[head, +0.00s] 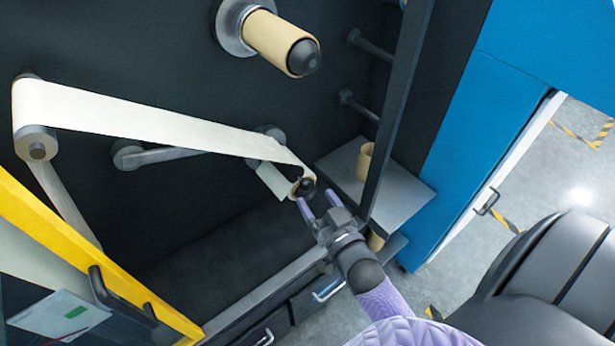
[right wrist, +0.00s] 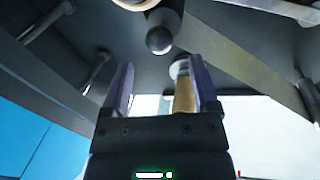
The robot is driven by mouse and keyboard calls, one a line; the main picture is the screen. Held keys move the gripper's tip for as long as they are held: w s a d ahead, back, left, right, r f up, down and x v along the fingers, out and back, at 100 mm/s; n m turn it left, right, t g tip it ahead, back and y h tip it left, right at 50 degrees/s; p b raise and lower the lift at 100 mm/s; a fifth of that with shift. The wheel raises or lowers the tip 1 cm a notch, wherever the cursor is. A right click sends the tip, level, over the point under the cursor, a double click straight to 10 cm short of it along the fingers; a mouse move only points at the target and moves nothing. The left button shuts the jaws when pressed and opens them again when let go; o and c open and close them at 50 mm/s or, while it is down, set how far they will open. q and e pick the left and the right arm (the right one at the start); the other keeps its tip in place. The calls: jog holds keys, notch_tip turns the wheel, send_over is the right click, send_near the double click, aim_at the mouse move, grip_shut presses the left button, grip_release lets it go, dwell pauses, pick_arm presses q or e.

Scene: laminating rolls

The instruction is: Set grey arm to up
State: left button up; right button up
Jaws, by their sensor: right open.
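I cannot tell which one the task means. My right gripper (head: 317,197) is open and empty, just below a dark knob (head: 307,186) at the web's lower right end. In the right wrist view its open fingers (right wrist: 163,85) frame a tan roll (right wrist: 184,95) beyond. My left gripper is out of view.
A tan roll (head: 275,40) sticks out at the top. A shelf (head: 400,195) with a tan core (head: 366,160) and a dark post stand right of the gripper. A yellow door frame (head: 100,262) crosses the lower left. A blue cabinet (head: 480,110) stands at right.

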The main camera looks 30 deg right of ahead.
aim_at(310, 189)
jog(key=w, duration=0.3)
jog(key=w+b, duration=0.1)
jog(key=w, duration=0.1)
jog(key=shift+w+d+f, duration=0.1)
jog(key=shift+w+d, duration=0.15)
jog(key=shift+d, duration=0.1)
grip_shut()
dwell(1.0)
